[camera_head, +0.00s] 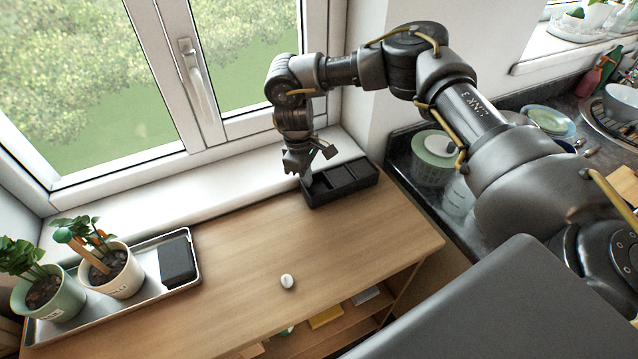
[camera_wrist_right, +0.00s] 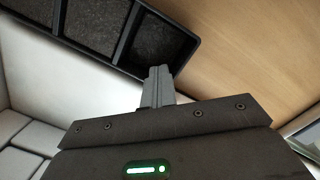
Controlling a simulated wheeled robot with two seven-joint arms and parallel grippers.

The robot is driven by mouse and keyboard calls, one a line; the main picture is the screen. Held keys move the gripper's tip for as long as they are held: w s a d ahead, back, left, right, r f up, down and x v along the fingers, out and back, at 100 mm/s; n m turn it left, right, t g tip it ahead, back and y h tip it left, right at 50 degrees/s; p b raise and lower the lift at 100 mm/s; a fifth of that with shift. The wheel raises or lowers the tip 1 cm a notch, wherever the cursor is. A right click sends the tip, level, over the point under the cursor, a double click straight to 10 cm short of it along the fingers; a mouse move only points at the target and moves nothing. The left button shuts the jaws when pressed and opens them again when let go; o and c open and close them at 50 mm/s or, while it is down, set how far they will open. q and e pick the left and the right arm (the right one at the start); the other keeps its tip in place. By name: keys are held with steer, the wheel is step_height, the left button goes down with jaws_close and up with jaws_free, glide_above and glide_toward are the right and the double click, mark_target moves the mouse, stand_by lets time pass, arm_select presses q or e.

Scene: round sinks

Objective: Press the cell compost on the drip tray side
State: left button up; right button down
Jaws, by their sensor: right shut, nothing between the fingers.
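The black cell tray (camera_head: 350,191) stands at the back right of the wooden top, beside the window sill. Its cells are in a row and hold dark compost (camera_wrist_right: 160,40). The metal drip tray (camera_head: 110,308) is at the left. My right gripper (camera_head: 306,184) points down at the cell tray's left end, on the drip tray side. In the right wrist view its shut, empty fingers (camera_wrist_right: 158,75) overlap the rim beside an end cell. I cannot tell whether they touch the tray or compost. My left gripper is not in view.
Two potted plants (camera_head: 121,275) and a black block (camera_head: 177,259) are on the drip tray. A small white object (camera_head: 287,281) lies near the front edge. The middle of the wooden top is clear. The window (camera_head: 200,95) is behind, and a dark counter is right.

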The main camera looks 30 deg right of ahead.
steer(key=shift+w+a+r, duration=0.25)
steer(key=shift+r, duration=0.05)
steer(key=shift+w+a+r+p, duration=0.1)
steer(key=shift+w+r+p, duration=0.05)
steer(key=shift+r+p, duration=0.3)
step_height(320, 180, up, 7)
steer(key=p, duration=0.5)
steer(key=shift+f, duration=0.2)
